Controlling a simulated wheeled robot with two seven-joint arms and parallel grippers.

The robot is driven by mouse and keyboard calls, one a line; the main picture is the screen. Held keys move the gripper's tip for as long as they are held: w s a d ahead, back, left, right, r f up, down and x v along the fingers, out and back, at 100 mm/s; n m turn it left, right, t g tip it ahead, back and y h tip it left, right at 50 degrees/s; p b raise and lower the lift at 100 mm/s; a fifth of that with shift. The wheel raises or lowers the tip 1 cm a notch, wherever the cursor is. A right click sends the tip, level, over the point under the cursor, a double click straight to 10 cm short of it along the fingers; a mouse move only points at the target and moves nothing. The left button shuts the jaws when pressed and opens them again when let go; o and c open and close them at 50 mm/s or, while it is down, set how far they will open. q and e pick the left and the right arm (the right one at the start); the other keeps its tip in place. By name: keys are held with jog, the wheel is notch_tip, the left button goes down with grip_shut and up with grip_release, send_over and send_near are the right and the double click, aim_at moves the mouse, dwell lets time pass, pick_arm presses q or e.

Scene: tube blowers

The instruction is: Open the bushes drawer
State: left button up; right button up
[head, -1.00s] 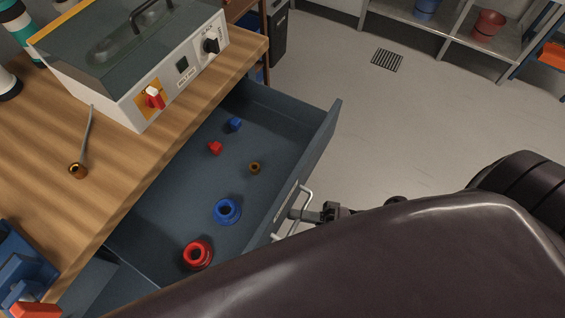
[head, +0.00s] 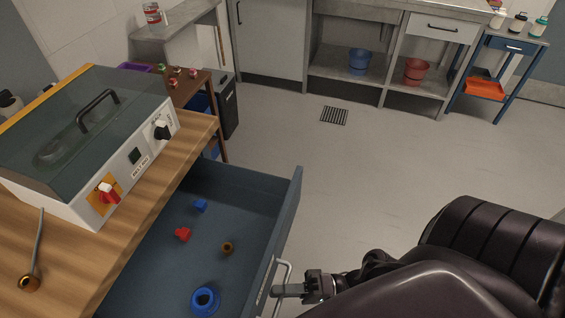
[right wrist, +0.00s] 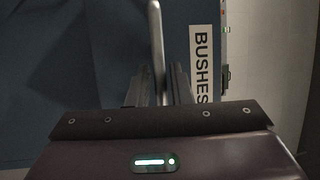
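The bushes drawer (head: 287,215) is dark blue-grey and stands pulled out from under the wooden bench top. In the right wrist view, its front carries a white "BUSHES" label (right wrist: 202,65). A blue bush (head: 200,206), a red bush (head: 183,234), a brass bush (head: 227,248) and a larger blue ring (head: 205,300) lie inside. My right gripper (head: 283,290) is at the drawer's bar handle (head: 287,268). In the right wrist view, the handle (right wrist: 156,40) runs between its closely set fingers (right wrist: 159,88), which appear shut on it. My left gripper is not in view.
A machine with a clear lid (head: 85,125) stands on the bench top (head: 150,195). The grey floor (head: 375,185) beyond the drawer is free. Shelving with a blue bucket (head: 359,62) and red bucket (head: 416,71) stands behind.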

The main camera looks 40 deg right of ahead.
jog(key=b+v, duration=0.2)
jog(key=v, duration=0.5)
jog(key=shift+s+d, duration=0.15)
jog(key=shift+d, duration=0.2)
